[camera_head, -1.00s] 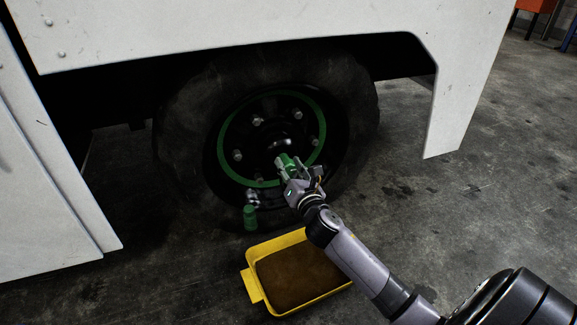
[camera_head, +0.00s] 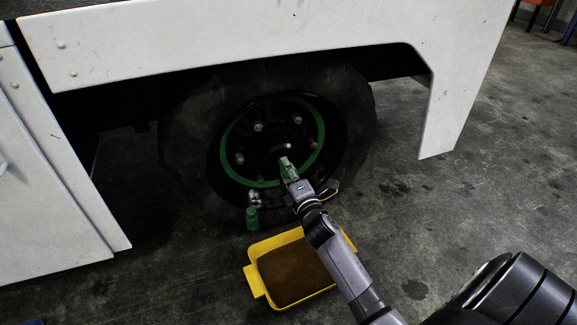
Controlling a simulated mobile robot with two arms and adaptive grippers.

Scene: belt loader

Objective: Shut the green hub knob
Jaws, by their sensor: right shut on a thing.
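The green hub knob (camera_head: 286,165) sits just below the centre of the wheel hub (camera_head: 281,135), inside a green ring. My right gripper (camera_head: 288,174) comes in from the lower right and is shut on the knob, covering part of it. A second green piece (camera_head: 252,217) hangs on a metal fitting low on the wheel, left of my right gripper and apart from it. My left gripper is not in view.
A yellow tray (camera_head: 257,283) with brown contents lies on the floor below the wheel. The black tyre (camera_head: 188,133) sits under a white body panel (camera_head: 240,35). Open concrete floor lies to the right.

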